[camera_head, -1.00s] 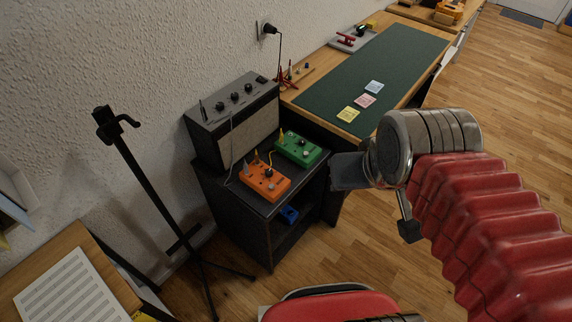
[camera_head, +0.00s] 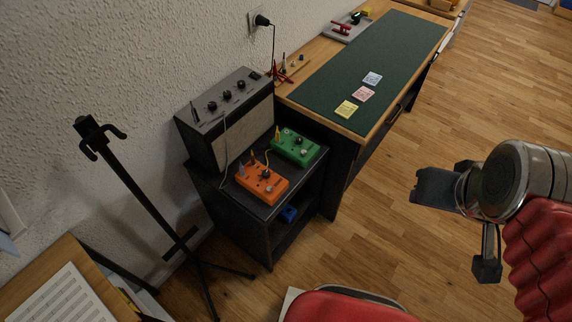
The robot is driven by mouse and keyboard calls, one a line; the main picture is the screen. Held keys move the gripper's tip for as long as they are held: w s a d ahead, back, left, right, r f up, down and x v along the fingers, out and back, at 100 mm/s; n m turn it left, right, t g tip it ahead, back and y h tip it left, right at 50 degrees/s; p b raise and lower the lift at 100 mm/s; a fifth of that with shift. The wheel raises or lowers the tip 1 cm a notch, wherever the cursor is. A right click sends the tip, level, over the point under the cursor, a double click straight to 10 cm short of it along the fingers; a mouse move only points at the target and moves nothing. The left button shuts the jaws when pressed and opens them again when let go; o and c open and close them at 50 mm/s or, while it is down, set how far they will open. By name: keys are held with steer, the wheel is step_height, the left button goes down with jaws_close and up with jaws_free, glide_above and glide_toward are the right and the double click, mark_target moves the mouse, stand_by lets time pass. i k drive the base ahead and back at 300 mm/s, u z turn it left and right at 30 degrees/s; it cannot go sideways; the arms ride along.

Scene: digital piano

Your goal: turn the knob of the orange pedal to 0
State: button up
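The orange pedal (camera_head: 263,184) lies on top of the dark cabinet (camera_head: 247,212), in front of the grey amplifier. It has a dark knob (camera_head: 266,174) near its upper middle and a light round part near its lower edge. The knob's pointer is too small to read. A green pedal (camera_head: 296,146) lies behind it to the right. My gripper (camera_head: 437,187) is at the right, over the floor and well apart from the pedal.
The amplifier (camera_head: 228,118) stands behind the pedals, its cable hanging beside the orange one. A desk with a green mat (camera_head: 372,67) is beyond. A black stand (camera_head: 150,200) is at the left. A red seat (camera_head: 345,307) is in front. Floor (camera_head: 390,235) before the cabinet is clear.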

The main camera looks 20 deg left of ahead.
mark_target(266, 173)
steer(key=z, duration=1.4)
steer(key=i, duration=0.5)
steer(key=u, duration=2.9)
